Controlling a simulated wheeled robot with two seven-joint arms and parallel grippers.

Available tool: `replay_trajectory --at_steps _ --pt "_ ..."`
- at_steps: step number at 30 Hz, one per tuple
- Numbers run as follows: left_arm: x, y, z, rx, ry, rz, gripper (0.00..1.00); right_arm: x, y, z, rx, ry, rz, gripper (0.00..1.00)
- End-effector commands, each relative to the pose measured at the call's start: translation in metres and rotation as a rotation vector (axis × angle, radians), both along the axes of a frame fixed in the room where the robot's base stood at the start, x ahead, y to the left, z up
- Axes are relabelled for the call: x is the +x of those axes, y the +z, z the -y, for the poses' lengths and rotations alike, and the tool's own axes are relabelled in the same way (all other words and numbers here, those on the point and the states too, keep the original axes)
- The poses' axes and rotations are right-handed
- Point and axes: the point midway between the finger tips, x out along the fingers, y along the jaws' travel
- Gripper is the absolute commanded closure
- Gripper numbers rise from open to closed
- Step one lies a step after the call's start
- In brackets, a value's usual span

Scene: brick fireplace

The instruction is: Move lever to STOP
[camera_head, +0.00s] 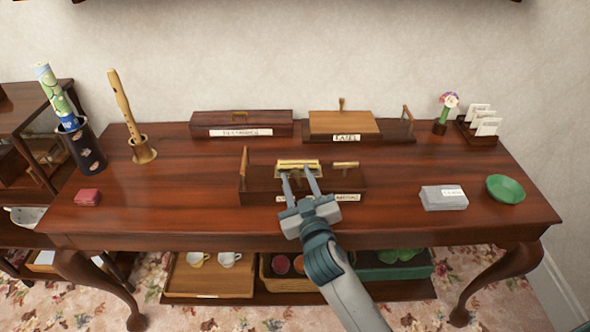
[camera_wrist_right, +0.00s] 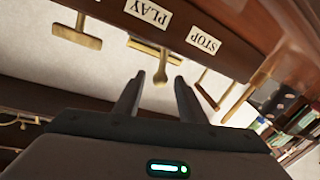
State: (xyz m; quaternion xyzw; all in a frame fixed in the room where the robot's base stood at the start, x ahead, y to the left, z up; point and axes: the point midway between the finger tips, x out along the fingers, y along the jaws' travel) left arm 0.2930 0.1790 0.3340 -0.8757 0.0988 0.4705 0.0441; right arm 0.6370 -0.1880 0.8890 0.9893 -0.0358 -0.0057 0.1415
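A dark wooden box (camera_head: 256,185) with a brass plate (camera_head: 298,163) on top stands at the table's middle. Its front labels are partly hidden by my right gripper. In the right wrist view, upside down, the labels read PLAY (camera_wrist_right: 148,14) and STOP (camera_wrist_right: 203,40). A brass lever with a round knob (camera_wrist_right: 160,78) shows between them, closer to PLAY, and appears between my fingertips. My right gripper (camera_head: 300,174) is open, its fingers apart at the box's front; it also shows in the wrist view (camera_wrist_right: 158,82). I cannot tell if it touches the lever. My left gripper is not in view.
A wooden handle (camera_head: 345,165) and an upright wooden piece (camera_head: 243,163) flank the plate. Two other labelled boxes (camera_head: 240,118) (camera_head: 345,121) stand behind. The table's left front is mostly clear.

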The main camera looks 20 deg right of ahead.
Motion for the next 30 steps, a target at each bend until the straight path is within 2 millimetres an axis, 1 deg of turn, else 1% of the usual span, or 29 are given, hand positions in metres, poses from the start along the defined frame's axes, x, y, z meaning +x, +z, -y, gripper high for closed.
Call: replay_trajectory --at_steps 1,6,10,18,19,20,21,23,27,30 --pt "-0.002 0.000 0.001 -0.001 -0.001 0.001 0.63 0.007 0.001 0.000 -0.001 0.000 0.001 0.63" --pt "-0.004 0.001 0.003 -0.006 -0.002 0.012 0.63 0.022 0.001 0.001 0.000 0.001 0.001 0.63" --pt "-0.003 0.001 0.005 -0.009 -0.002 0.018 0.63 0.027 0.000 0.001 0.000 0.001 0.000 0.63" --pt "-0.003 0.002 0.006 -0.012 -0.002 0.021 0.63 0.028 0.000 0.002 0.000 0.001 0.001 0.63" --pt "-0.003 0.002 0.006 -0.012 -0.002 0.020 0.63 0.028 0.000 0.002 0.000 0.001 0.001 0.68" --pt "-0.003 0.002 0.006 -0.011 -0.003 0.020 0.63 0.027 0.000 0.002 0.000 0.001 0.000 0.75" --pt "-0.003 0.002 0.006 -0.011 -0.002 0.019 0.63 0.027 0.000 0.002 0.000 0.001 0.000 0.84" --pt "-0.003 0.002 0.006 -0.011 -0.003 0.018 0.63 0.027 0.000 0.002 0.000 0.001 0.000 0.99" --pt "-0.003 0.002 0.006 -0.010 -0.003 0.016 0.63 0.027 0.000 0.002 0.000 0.001 0.000 1.00" --pt "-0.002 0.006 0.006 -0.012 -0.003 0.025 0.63 0.028 0.001 0.001 -0.012 0.000 -0.004 1.00"
